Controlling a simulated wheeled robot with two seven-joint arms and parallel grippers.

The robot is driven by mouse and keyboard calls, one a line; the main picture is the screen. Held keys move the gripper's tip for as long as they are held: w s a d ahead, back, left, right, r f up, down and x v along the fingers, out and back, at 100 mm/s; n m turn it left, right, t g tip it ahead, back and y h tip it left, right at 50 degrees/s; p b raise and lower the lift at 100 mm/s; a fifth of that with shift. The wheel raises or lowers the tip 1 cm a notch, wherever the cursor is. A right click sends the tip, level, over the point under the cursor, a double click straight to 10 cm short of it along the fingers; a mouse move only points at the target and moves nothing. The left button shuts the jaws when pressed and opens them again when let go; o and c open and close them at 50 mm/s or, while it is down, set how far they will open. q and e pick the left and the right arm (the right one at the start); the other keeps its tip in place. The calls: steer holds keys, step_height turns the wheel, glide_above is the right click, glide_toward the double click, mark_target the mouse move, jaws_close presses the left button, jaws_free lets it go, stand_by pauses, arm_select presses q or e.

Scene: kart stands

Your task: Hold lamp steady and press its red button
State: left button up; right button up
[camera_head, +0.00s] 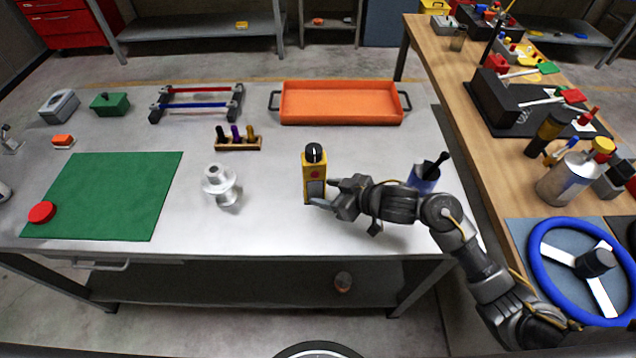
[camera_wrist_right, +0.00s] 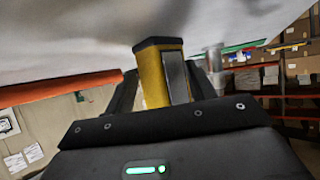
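The lamp (camera_head: 308,188) is a yellow upright box with a black rotary knob on top, a red button on its upper face and a grey panel below. It is right of the table's centre. My right gripper (camera_head: 325,193) reaches it from the right, with its fingers around the lower part. In the right wrist view the lamp (camera_wrist_right: 152,75) sits between the two dark fingers, which look closed against its sides. I cannot tell whether its base touches the table. My left gripper is not in view.
A blue container (camera_head: 424,178) is behind my right forearm. An orange tray (camera_head: 340,103), a small wooden rack (camera_head: 238,144) and a green mat (camera_head: 115,195) lie around. The table front left of the lamp is clear.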

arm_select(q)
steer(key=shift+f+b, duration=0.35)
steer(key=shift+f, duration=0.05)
arm_select(e)
steer(key=shift+x, duration=1.35)
steer(key=shift+c, duration=0.2)
jaws_close()
steer(key=c, duration=1)
jaws_free()
steer(key=shift+c, duration=0.2)
steer(key=o, duration=1.5)
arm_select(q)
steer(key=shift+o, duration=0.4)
